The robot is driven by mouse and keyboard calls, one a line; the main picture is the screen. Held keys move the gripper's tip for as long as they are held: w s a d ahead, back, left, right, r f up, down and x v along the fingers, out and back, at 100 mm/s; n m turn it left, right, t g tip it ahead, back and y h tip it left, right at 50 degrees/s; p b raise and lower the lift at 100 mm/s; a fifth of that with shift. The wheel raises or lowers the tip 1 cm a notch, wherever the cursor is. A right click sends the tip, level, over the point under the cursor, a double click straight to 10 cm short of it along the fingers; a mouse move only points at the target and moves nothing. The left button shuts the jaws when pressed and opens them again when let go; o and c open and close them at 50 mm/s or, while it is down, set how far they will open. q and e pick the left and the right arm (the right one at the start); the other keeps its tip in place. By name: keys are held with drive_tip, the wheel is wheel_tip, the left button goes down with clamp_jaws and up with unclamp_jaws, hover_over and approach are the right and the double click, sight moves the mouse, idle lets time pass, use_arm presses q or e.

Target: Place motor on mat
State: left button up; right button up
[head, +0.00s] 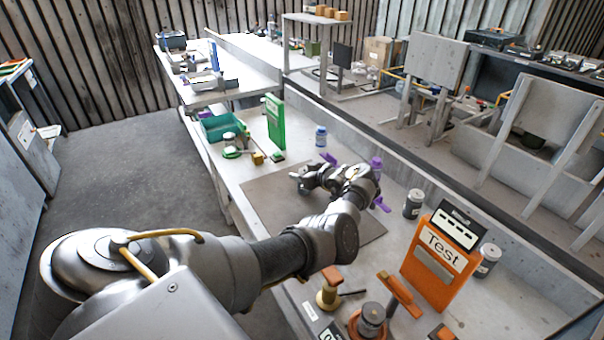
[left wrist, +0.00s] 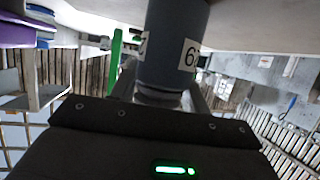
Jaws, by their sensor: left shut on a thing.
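My left gripper (head: 310,180) is above the far part of the grey mat (head: 272,203) on the bench. In the left wrist view my left gripper (left wrist: 165,88) is shut on a dark grey-blue motor (left wrist: 172,58), a cylinder with white labels, one reading "6". The motor is mostly hidden by the gripper and arm in the head view. I cannot tell whether it touches the mat. My right gripper is not in view.
An orange "Test" stand (head: 437,262) and grey cylinders (head: 413,204) stand right of the mat. Purple clamps are behind my gripper. The mat's near left part is bare.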

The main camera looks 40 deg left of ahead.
use_arm(q)
drive_tip(key=shift+f, duration=0.1)
drive_tip(key=o, duration=0.8)
drive_tip(key=shift+f, duration=0.15)
drive_tip(key=o, duration=0.4)
drive_tip(key=shift+r, duration=0.3)
drive_tip(key=b+v, duration=0.1)
drive_tip(key=v, duration=1.1)
